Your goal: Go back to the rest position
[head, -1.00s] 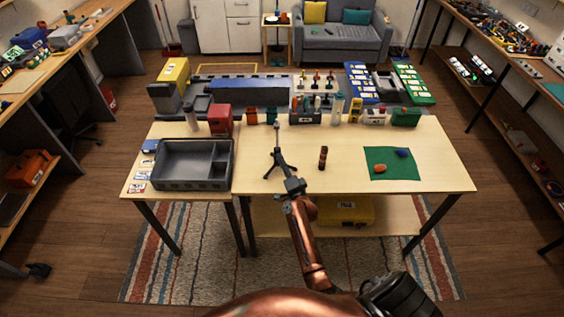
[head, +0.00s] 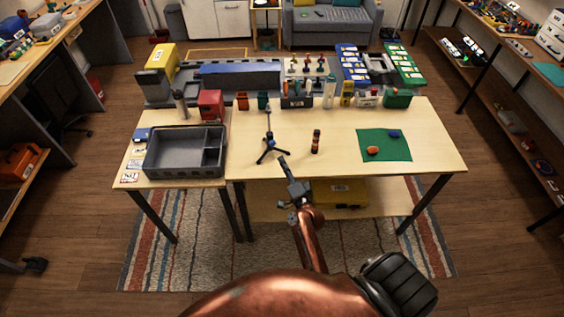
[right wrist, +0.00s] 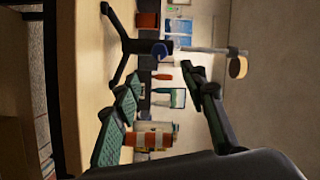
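My right gripper (head: 284,164) shows in the head view near the front edge of the wooden table (head: 350,172), in front of a small black tripod (head: 268,139). In the right wrist view its two fingers (right wrist: 165,108) stand apart with nothing held between them. The tripod shows beyond them there (right wrist: 125,45). A small dark-red cylinder (head: 315,142) stands upright on the table to the right of the gripper. An orange and white banded cylinder (right wrist: 152,136) shows beyond the fingers in the right wrist view. My left gripper is not in view.
A grey divided tray (head: 180,172) is at the table's left. A green mat (head: 385,150) with an orange and a blue piece is at the right. Several holders and bottles line the back. A yellow case (head: 340,195) sits on the lower shelf.

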